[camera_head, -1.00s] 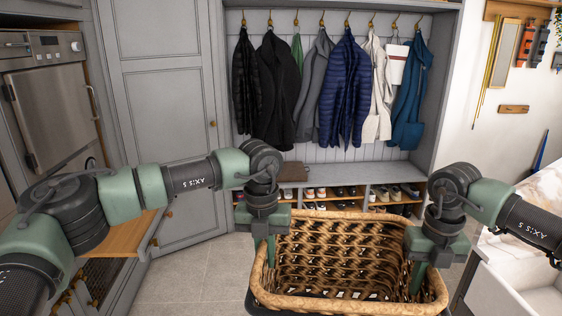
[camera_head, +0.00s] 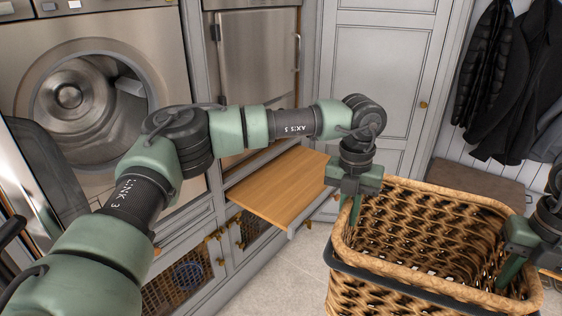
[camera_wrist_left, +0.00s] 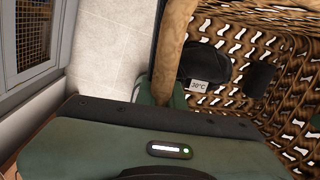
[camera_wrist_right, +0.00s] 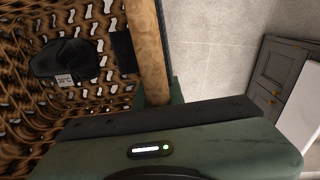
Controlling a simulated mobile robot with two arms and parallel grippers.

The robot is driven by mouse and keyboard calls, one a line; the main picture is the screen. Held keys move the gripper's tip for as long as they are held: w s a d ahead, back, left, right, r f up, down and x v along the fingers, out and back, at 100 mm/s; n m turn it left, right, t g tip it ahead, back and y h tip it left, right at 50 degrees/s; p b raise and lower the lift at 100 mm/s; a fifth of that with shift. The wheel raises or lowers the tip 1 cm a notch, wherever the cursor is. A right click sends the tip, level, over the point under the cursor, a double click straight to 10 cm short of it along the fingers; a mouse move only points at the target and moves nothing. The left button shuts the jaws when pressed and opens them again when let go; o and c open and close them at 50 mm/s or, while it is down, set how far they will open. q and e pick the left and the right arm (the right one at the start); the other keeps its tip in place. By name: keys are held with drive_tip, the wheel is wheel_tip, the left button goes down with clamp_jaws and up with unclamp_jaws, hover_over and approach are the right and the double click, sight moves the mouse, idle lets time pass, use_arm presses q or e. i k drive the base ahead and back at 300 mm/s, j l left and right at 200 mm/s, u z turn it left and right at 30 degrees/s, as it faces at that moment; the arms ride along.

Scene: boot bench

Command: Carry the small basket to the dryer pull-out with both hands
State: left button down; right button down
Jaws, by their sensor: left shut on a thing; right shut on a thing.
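The woven brown basket (camera_head: 400,240) hangs at the right of the head view, its rim about level, with a dark band below the rim. My left gripper (camera_head: 354,205) is shut on its left rim; my right gripper (camera_head: 510,268) is shut on its right rim. In the left wrist view a dark item (camera_wrist_left: 207,62) with a 30°C tag lies inside the basket; it also shows in the right wrist view (camera_wrist_right: 62,60). The wooden pull-out (camera_head: 280,185) extends from the cabinet, left of the basket, its top bare.
A steel-fronted appliance (camera_head: 258,70) stands above the pull-out. Tiled floor (camera_head: 285,280) is clear.

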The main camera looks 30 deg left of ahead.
sight(297, 179)
drive_tip(key=i+l+u, duration=0.15)
drive_tip(key=i+u, duration=0.25)
drive_tip(key=i+l+u, duration=0.4)
drive_tip(key=i, duration=0.2)
drive_tip(key=i+l+u, duration=0.75)
drive_tip(key=l, duration=0.25)
drive_tip(key=i+l+u, duration=0.4)
drive_tip(key=l, duration=0.15)
drive_tip(key=i+l+u, duration=0.1)
drive_tip(key=l+u, duration=0.15)
drive_tip(key=i+l+u, duration=0.2)
drive_tip(key=l, duration=0.15)
drive_tip(key=l+u, duration=0.2)
drive_tip(key=l, duration=0.15)
